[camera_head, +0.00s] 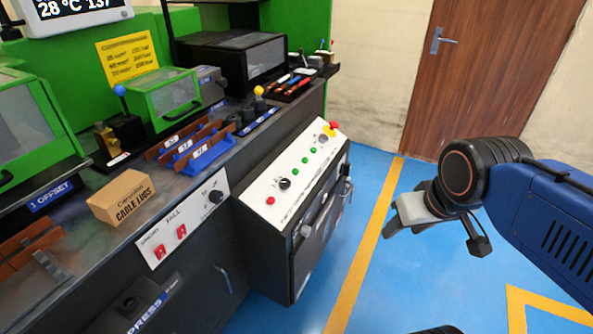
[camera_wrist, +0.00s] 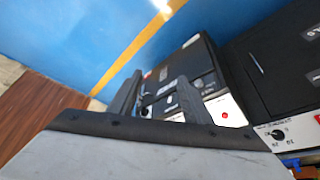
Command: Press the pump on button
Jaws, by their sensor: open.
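A white sloped control panel (camera_head: 301,171) tops a black cabinet in the head view. It carries several small green buttons, one of them the middle green button (camera_head: 305,160), a red button (camera_head: 270,201), a black knob (camera_head: 285,184) and a yellow-and-red stop button (camera_head: 331,129). The labels are too small to read, so I cannot tell which one is pump on. My gripper (camera_head: 432,236) is open and empty, right of the panel and well apart from it. In the wrist view my gripper's fingers (camera_wrist: 158,97) partly hide a panel with a red button (camera_wrist: 225,114).
A machine bench (camera_head: 150,210) on the left holds a cardboard box (camera_head: 121,197), blue trays (camera_head: 200,147) and levers. A white switch panel (camera_head: 182,222) with red switches is on its front. Blue floor with a yellow line (camera_head: 366,245) is clear between cabinet and arm. A wooden door (camera_head: 485,70) is behind.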

